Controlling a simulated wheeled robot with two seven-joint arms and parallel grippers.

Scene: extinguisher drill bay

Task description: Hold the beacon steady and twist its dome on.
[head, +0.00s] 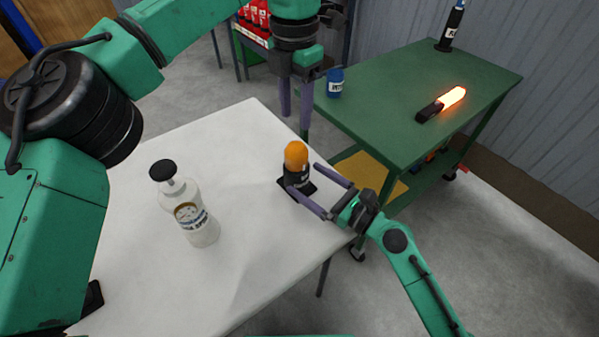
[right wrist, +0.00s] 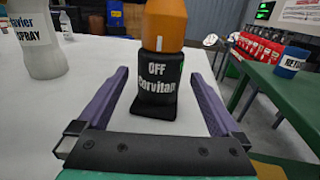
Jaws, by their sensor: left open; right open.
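The beacon (head: 297,180) stands upright on the white table, a black body with white lettering. It also shows in the right wrist view (right wrist: 156,92), where the lettering includes "OFF". Its orange dome (head: 296,154) sits on top of the body; I cannot tell whether it is threaded. My right gripper (head: 303,178) is open, with its purple fingers on either side of the body; contact is not clear. My left gripper (head: 295,125) is open and empty, fingers pointing down, above and behind the dome in the head view.
A spray bottle (head: 190,210) with a black top stands left on the white table (head: 255,270). A green table (head: 400,85) at the right holds a blue can (head: 335,82), a glowing orange baton (head: 442,103) and a black bottle (head: 450,27). Red bottles (head: 255,15) stand behind.

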